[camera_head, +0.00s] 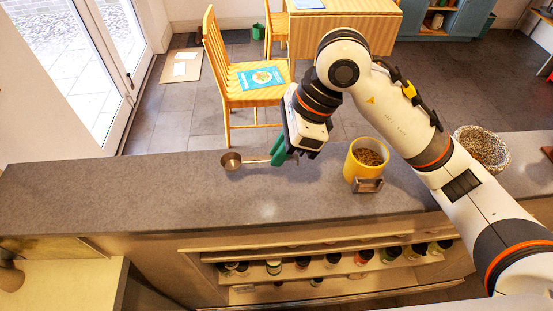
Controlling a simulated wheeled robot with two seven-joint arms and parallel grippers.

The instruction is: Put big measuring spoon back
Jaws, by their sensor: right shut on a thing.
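The big measuring spoon is a metal scoop (231,161) with a light handle pointing right, over the left-middle part of the grey counter (120,195). My right gripper (280,152), with green fingers, is shut on the handle end. The bowl points left, away from the gripper. I cannot tell whether the spoon touches the counter or hangs just above it. A yellow canister (352,166) filled with brown bits stands on the counter right of the gripper. A grey metal piece (368,185) sits at its front. My left gripper is out of view.
A speckled bowl (483,146) stands at the counter's right, partly behind my right arm. Open shelves with several jars (273,267) lie below the counter's front edge. A wooden chair (240,85) with a blue book stands behind. The counter's left side is clear.

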